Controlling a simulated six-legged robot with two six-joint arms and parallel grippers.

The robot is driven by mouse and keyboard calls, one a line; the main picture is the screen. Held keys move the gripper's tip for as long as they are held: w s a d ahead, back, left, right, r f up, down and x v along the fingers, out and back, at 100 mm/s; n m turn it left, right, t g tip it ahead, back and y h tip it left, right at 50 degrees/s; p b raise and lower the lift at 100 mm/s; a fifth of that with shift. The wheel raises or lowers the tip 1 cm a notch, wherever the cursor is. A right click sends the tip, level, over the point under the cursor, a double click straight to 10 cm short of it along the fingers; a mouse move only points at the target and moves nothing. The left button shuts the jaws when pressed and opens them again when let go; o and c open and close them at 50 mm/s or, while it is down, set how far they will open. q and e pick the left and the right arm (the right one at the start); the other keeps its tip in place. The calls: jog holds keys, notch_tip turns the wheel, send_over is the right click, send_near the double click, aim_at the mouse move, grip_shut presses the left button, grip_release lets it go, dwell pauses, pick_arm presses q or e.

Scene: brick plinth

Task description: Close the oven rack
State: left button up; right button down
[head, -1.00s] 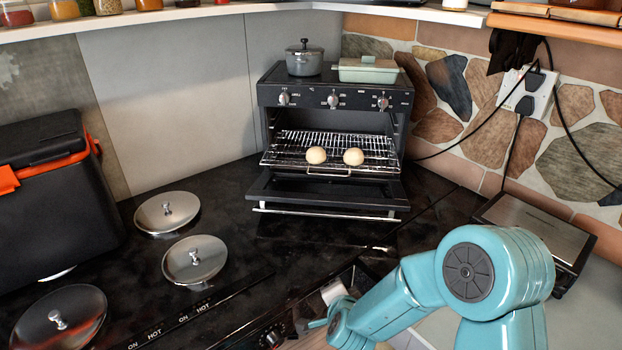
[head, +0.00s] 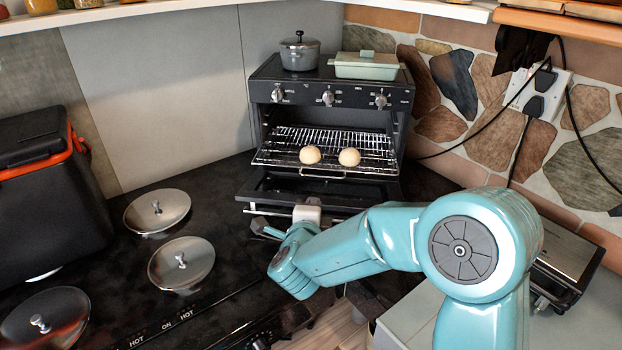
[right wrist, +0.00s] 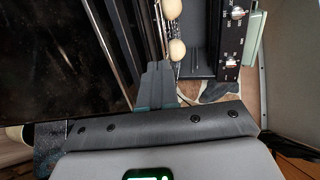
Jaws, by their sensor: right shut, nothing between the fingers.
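The oven rack (head: 325,140) is a wire shelf with a front handle, sticking out of the black oven's open front. It also shows in the right wrist view (right wrist: 161,20). Two pale buns (head: 310,154) (head: 349,157) lie on it. My right gripper (head: 265,230) is in front of the lowered oven door, below and left of the rack handle. In the right wrist view its fingers (right wrist: 157,65) are together and empty, and appear beside the rack's front. I cannot tell whether they touch anything. My left gripper is not in view.
The oven door (head: 310,187) hangs open below the rack. A grey pot (head: 300,55) and a green dish (head: 366,67) stand on the oven. Several metal lids (head: 157,211) lie on the dark counter at left. A flat grill (head: 562,235) is at right.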

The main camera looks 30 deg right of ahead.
aim_at(321, 176)
jog(key=p+x, duration=0.4)
jog(key=x, duration=0.8)
jog(key=shift+w+d, duration=0.15)
jog(key=shift+d, duration=0.1)
jog(key=shift+w+d+f+p, duration=0.3)
jog(key=shift+w+d+f, duration=0.05)
jog(key=shift+w+d, duration=0.1)
jog(key=shift+a, duration=0.15)
